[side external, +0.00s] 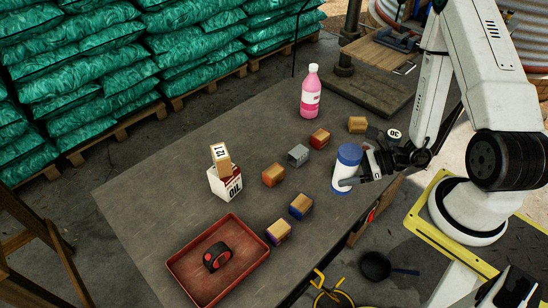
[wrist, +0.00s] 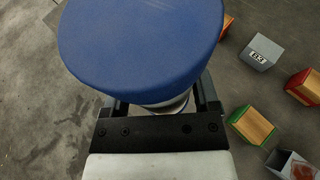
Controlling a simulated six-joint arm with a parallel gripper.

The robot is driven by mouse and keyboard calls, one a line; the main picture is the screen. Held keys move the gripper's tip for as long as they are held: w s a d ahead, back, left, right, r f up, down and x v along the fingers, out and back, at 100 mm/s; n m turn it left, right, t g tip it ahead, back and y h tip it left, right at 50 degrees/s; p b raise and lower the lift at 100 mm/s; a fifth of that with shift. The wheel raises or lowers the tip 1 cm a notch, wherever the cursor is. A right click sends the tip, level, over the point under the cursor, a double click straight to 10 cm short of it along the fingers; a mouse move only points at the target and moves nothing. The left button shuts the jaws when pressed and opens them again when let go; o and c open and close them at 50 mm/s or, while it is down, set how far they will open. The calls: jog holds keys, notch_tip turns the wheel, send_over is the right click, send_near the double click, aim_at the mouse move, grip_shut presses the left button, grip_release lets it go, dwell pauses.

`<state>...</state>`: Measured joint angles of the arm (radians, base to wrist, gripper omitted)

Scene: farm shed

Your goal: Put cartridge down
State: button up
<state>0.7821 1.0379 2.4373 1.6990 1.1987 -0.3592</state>
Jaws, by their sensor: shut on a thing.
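The cartridge (side external: 347,165) is a white cylinder with a wide blue cap, upright near the table's right edge. My gripper (side external: 357,178) is shut on its white body from the right, below the cap. In the wrist view the blue cap (wrist: 140,45) fills the upper middle and hides most of the body. The gripper's two fingers (wrist: 158,106) show on either side of the white part. Whether its base touches the table cannot be told.
Several small blocks, including a grey one (side external: 298,155) and an orange one (side external: 273,174), stand left of the cartridge. A pink bottle (side external: 311,95) stands behind. An oil carton (side external: 226,184) with a block on top and a red tray (side external: 185,270) are further left.

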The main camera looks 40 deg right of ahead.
jog(key=w+a+n+g+y, duration=0.1)
jog(key=w+a+n, duration=0.1)
jog(key=w+a, duration=1.35)
jog(key=a+r, duration=0.2)
jog(key=a, duration=1)
jog(key=shift+s+g+y, duration=0.2)
jog(key=shift+g+y, duration=0.1)
jog(key=shift+g, duration=0.1)
jog(key=shift+w, duration=0.1)
jog(key=w+a+f, duration=0.5)
jog(key=w+f, duration=0.4)
jog(key=w, duration=0.2)
jog(key=shift+w+a, duration=0.35)
